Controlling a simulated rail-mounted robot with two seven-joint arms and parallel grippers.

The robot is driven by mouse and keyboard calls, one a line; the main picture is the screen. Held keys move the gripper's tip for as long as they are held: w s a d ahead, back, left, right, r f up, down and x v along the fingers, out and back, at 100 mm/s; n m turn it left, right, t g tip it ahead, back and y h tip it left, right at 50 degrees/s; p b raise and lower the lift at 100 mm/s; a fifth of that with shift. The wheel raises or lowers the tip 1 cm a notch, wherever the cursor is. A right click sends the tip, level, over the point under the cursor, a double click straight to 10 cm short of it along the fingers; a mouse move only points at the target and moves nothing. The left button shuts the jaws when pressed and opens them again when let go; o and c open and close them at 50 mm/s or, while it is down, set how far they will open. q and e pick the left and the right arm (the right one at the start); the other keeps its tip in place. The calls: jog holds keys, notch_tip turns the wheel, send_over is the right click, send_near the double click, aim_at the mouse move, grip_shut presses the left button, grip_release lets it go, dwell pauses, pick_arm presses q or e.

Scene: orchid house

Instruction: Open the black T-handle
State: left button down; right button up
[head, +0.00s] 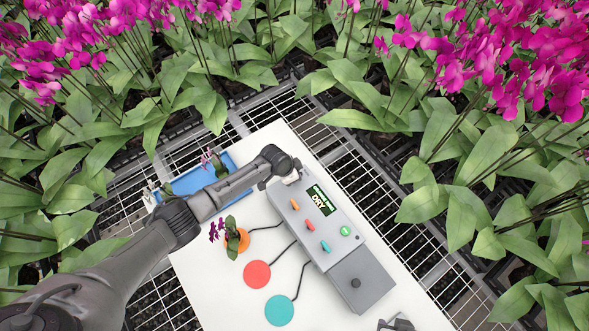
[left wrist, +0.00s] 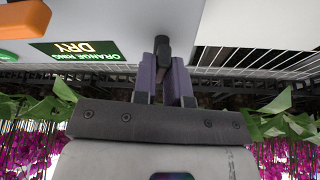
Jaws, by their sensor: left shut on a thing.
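The black T-handle (left wrist: 162,46) shows in the left wrist view at the edge of the grey control box, between my left gripper's fingertips. My left gripper (left wrist: 163,72) is shut on it. In the head view my left gripper (head: 286,177) is at the upper left end of the control box (head: 325,235), where my wrist hides the handle.
The white table (head: 215,290) carries an orange disc (head: 268,242) with a potted orchid (head: 232,240), a red disc (head: 256,274) and a teal disc (head: 279,310). Cables join the discs to the box. A blue tray (head: 190,182) lies behind my arm. Orchid rows surround the table.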

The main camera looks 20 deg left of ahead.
pick_arm(q)
jog(key=shift+d+r+n+t+y+p, duration=0.1)
jog(key=shift+r+n+t+y+p, duration=0.1)
jog(key=shift+n+p, duration=0.35)
jog(key=shift+d+r+n+t+y+p, duration=0.1)
jog(key=shift+n+y+p, duration=0.1)
jog(key=shift+n+p, duration=0.35)
jog(key=shift+f+n, duration=0.15)
jog(key=shift+n, duration=0.35)
jog(key=shift+a, duration=0.1)
jog(key=c, duration=1.2)
grip_release()
jog(key=shift+f, duration=0.1)
jog(key=shift+o, duration=0.2)
jog(key=shift+s, duration=0.1)
jog(key=p+v, duration=0.2)
jog(key=v, duration=1.1)
jog(key=shift+s+r, duration=0.15)
jog(key=shift+r, duration=0.25)
